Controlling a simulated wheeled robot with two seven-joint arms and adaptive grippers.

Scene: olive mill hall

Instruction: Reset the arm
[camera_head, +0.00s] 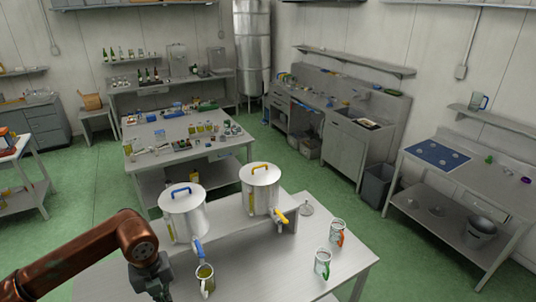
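My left arm (75,258) is copper-coloured and comes in from the lower left, raised over the near steel table. Its dark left gripper (158,292) hangs downward at the bottom edge, left of a mug with yellowish content (205,282). The gripper's fingertips are cut off or too small to read, so I cannot tell whether it is open or shut. No held object shows. My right arm and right gripper are not in view.
Two steel canisters, one with a blue handle (182,214) and one with a yellow handle (260,188), stand on a raised shelf of the near table (262,272). Two mugs (322,264) (337,232) stand to the right.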

